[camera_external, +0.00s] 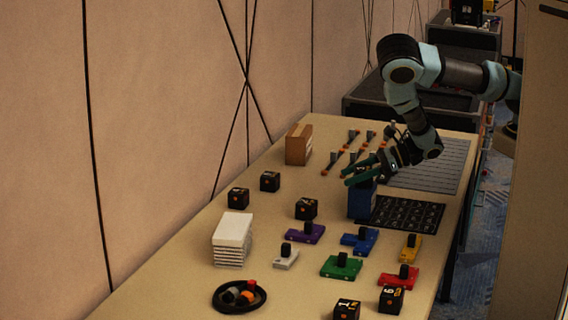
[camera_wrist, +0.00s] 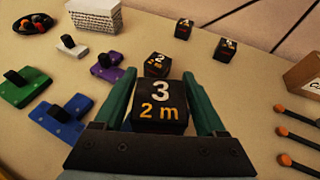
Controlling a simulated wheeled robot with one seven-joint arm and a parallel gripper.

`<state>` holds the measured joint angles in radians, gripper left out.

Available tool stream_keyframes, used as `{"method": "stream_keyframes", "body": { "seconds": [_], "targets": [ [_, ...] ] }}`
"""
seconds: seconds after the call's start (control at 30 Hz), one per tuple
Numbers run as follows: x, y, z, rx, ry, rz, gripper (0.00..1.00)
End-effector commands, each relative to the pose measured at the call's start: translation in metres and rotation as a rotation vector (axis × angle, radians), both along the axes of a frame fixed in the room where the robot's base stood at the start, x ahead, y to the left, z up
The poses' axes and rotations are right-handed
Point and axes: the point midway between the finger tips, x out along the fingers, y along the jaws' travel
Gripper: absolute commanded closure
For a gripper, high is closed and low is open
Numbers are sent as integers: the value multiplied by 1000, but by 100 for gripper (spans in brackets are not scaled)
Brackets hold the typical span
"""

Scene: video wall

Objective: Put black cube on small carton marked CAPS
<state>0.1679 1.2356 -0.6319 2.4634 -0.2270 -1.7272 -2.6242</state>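A small tan carton (camera_external: 299,145) stands upright near the wall side of the table. Its lettered side is partly cut off at the right edge of the wrist view (camera_wrist: 305,74), where "CA" shows. A black cube (camera_wrist: 161,107) marked "3" and "2 m" is between the teal fingers of my gripper (camera_wrist: 159,78). Whether the fingers press on it is unclear. In the external view my gripper (camera_external: 364,172) is just above a blue block (camera_external: 361,204). The cube is hard to make out there.
Several other black cubes stand about, including one (camera_external: 306,208) ahead of my gripper and two by the wall. Coloured knob blocks, a white stack (camera_external: 232,238) and a round black tray (camera_external: 239,308) lie nearer. Orange-tipped rods (camera_wrist: 296,136) lie beside the carton.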

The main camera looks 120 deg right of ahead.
Motion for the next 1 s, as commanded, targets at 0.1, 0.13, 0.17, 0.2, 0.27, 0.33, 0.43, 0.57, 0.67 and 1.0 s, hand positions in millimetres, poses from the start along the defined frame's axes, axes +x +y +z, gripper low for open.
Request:
{"method": "stream_keyframes", "body": {
  "seconds": [0.1,0.13,0.17,0.2,0.27,0.33,0.43,0.57,0.67,1.0],
  "targets": [
    [0,0,0,0,0,0,12],
    [0,0,0,0,0,0,10],
    [0,0,0,0,0,0,10],
    [0,0,0,0,0,0,10],
    [0,0,0,0,0,0,10],
    [0,0,0,0,0,0,10],
    [0,0,4,1,0,-1,10],
    [-10,3,5,0,3,-1,10],
    [-25,10,10,0,3,-3,10],
    [-53,21,31,2,5,-1,10]
  ]
}}
